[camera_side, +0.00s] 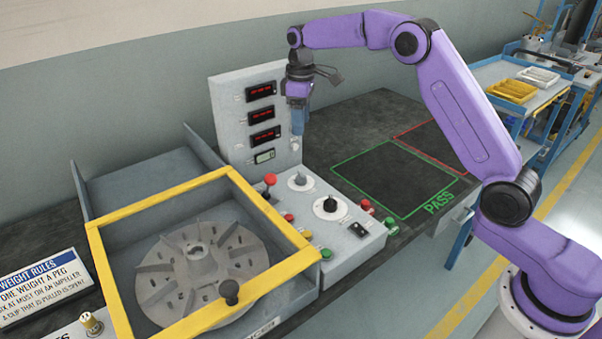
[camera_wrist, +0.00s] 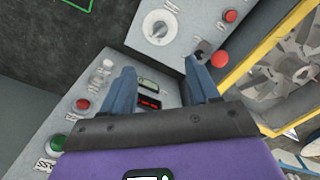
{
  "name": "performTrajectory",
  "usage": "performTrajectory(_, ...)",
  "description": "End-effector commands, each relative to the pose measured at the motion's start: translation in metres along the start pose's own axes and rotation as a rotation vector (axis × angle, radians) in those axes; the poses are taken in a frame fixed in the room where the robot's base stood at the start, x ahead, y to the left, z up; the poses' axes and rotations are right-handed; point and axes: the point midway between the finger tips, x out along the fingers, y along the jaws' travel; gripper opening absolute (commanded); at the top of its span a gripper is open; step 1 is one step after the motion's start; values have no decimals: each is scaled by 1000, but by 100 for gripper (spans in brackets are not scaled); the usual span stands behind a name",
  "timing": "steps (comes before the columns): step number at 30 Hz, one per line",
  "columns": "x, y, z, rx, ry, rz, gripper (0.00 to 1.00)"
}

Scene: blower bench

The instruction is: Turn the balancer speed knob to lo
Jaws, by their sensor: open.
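A sloped grey console carries two rotary knobs. One is a grey knob on a pale dial (camera_side: 300,181) nearer the upright panel; the other is a black-ringed knob (camera_side: 327,206) nearer the front. I cannot read their labels, so I cannot tell which is the speed knob. In the wrist view one pale dial knob (camera_wrist: 159,23) shows beyond the fingertips; its setting is not legible. My gripper (camera_side: 298,128) is open and empty, pointing down beside the upright panel, above the console and touching neither knob. Its two blue fingers (camera_wrist: 160,66) are apart in the wrist view.
An upright panel with displays (camera_side: 227,107) stands behind the console. A red mushroom button (camera_side: 270,179) and several small buttons surround the knobs. A yellow-framed guard (camera_side: 160,200) covers the impeller (camera_side: 203,268) at left. The green-outlined PASS area (camera_side: 385,175) is empty.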

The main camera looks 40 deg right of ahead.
Motion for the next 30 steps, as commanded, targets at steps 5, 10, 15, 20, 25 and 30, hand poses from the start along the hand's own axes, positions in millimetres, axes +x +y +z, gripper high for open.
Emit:
performTrajectory(5,23,0,1,1,-4,-3,60)
performTrajectory(10,55,-1,2,2,-5,-3,60)
performTrajectory(15,87,-1,2,2,-4,-3,60)
performTrajectory(20,117,-1,2,2,-4,-2,60)
performTrajectory(25,145,-1,2,2,-3,-2,60)
performTrajectory(30,162,0,1,1,-1,0,60)
